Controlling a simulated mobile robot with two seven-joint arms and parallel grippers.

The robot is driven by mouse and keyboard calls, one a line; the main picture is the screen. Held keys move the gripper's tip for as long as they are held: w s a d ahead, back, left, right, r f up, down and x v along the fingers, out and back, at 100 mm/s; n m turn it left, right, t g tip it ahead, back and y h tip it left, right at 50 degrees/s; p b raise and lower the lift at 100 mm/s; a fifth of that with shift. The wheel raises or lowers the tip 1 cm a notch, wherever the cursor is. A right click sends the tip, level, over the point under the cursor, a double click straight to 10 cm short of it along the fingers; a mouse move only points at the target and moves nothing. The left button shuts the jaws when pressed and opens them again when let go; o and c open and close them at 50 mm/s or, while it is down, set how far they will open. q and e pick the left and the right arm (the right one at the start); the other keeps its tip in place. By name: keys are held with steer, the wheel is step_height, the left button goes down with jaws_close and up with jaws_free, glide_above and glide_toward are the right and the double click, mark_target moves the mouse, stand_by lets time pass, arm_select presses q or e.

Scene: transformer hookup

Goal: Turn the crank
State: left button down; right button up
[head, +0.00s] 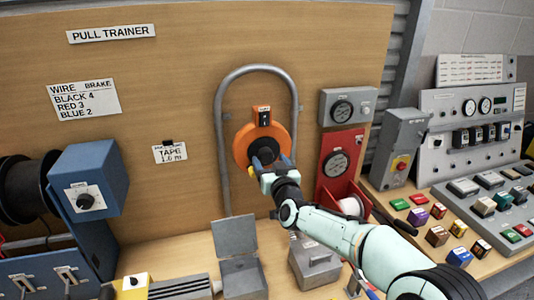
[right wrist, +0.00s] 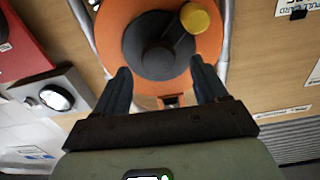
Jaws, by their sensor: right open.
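The crank shows in the right wrist view as a dark arm (right wrist: 176,38) on a dark hub, with a yellow knob (right wrist: 195,18) at its outer end. It sits on an orange disc (right wrist: 115,30), which also shows in the head view (head: 242,146) on the wooden panel inside a grey pipe arch. My right gripper (head: 270,163) is in front of the disc. In the right wrist view its fingers (right wrist: 160,70) are apart with nothing between them, pointing at the hub, and the knob lies beyond them. My left gripper is not in view.
A grey pipe arch (head: 220,130) surrounds the disc. A red gauge panel (head: 338,158) stands just right of it. Below are an open grey box (head: 243,278) and a closed one (head: 314,262). A blue winder (head: 90,185) is at the left.

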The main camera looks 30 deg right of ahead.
mark_target(267, 157)
steer(key=x, duration=0.2)
steer(key=shift+w+r+p, duration=0.1)
steer(key=shift+w+p, duration=0.2)
steer(key=shift+w+d, duration=0.2)
steer(key=shift+w, duration=0.25)
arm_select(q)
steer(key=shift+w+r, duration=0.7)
arm_select(e)
steer(key=shift+s, duration=0.1)
jaws_close()
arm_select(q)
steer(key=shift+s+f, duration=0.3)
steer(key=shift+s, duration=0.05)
arm_select(e)
steer(key=shift+m, duration=0.3)
